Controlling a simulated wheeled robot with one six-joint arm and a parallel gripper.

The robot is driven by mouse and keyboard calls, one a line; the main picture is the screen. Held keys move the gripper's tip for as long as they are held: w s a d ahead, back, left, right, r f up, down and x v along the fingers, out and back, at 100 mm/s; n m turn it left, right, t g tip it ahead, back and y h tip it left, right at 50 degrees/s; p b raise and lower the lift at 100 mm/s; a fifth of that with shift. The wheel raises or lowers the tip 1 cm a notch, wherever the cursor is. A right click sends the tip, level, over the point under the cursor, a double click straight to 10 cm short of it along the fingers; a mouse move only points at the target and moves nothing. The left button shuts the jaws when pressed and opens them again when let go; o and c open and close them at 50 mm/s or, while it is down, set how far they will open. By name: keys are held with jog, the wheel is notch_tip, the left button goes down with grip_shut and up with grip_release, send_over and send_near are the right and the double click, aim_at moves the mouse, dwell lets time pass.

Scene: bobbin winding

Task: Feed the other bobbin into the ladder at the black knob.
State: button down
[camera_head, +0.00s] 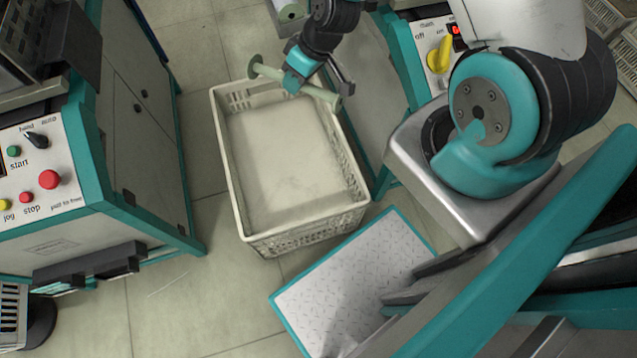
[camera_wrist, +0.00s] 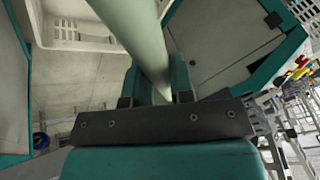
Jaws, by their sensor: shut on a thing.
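My gripper (camera_head: 298,72) is shut on a pale green bobbin (camera_head: 322,94), a long tube with a round flange at its left end. It holds the bobbin above the far end of a cream crate. In the wrist view the bobbin (camera_wrist: 135,35) runs from the top edge down between the fingers (camera_wrist: 158,88). The black knob (camera_head: 37,139), marked hand and auto, is on the left machine's panel (camera_head: 28,170), well to the left of my gripper. I cannot make out a ladder in either view.
The cream crate (camera_head: 231,190) on the tiled floor looks empty. A machine with a yellow knob (camera_head: 439,55) stands at the right. A teal-edged plate (camera_head: 345,285) lies below the crate. Bare floor (camera_head: 165,300) shows between the left machine and the plate.

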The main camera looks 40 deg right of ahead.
jog(key=a+f+n+g+b, duration=0.1)
jog(key=a+f+n+b, duration=0.1)
jog(key=f+b, duration=0.7)
jog(key=a+f+n+g+b, duration=0.1)
jog(key=f+n+b, duration=0.3)
jog(key=f+b, duration=0.5)
jog(key=a+f+n+g+b, duration=0.2)
jog(key=a+f+n+b, duration=0.1)
jog(key=f+b, duration=0.6)
jog(key=shift+a+f+y+b, duration=0.4)
jog(key=shift+a+b, duration=0.05)
jog(key=shift+b, duration=0.5)
jog(key=b, duration=1)
send_near(287, 193)
jog(key=x, duration=0.5)
jog(key=shift+s+a+f, duration=0.1)
jog(key=shift+a+f, duration=0.05)
jog(key=shift+a, duration=0.15)
jog(key=shift+f, duration=0.1)
jog(key=shift+f, duration=0.15)
jog(key=c, duration=1)
grip_release()
jog(key=shift+b, duration=0.3)
